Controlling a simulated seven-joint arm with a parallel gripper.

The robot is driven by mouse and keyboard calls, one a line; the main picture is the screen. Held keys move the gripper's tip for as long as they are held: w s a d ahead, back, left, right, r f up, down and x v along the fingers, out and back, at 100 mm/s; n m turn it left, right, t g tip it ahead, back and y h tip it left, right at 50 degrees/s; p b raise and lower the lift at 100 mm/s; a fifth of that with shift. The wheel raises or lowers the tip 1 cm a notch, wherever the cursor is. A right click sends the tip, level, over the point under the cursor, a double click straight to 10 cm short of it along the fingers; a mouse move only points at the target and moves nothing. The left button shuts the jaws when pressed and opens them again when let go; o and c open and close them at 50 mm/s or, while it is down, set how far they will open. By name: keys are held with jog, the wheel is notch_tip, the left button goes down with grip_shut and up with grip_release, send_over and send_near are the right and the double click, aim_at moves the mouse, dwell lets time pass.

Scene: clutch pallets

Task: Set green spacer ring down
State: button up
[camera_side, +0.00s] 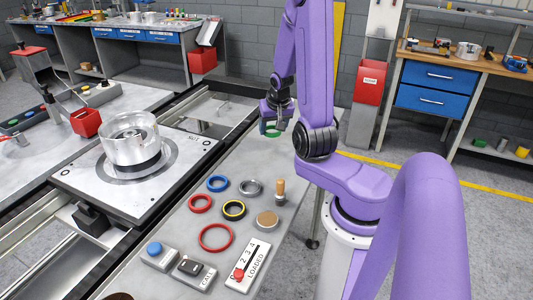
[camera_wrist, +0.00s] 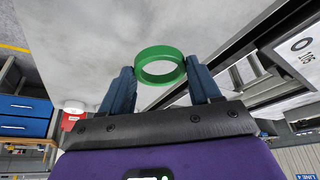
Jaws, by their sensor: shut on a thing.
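The green spacer ring (camera_wrist: 160,66) sits between the two blue fingers of my gripper (camera_wrist: 160,80) in the wrist view. My gripper is shut on it, one finger on each side. In the side view the green ring (camera_side: 271,131) shows partly at my gripper (camera_side: 275,124), over the far end of the grey table (camera_side: 232,170). My gripper hides part of the ring there. I cannot tell whether the ring touches the table top.
Nearer on the table lie a blue ring (camera_side: 218,183), red rings (camera_side: 215,237), a yellow-and-black ring (camera_side: 233,210), a silver ring (camera_side: 251,187) and a wooden-handled tool (camera_side: 280,191). A pallet (camera_side: 75,180) with a metal drum (camera_side: 130,138) is left. The table between ring group and gripper is clear.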

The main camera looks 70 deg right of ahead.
aim_at(271, 146)
jog(key=shift+f, duration=0.2)
jog(key=shift+w+d+f, duration=0.1)
jog(key=shift+f, duration=0.45)
jog(key=shift+f, duration=0.2)
jog(key=shift+f, duration=1.65)
jog(key=shift+f, duration=0.1)
jog(key=o, duration=1)
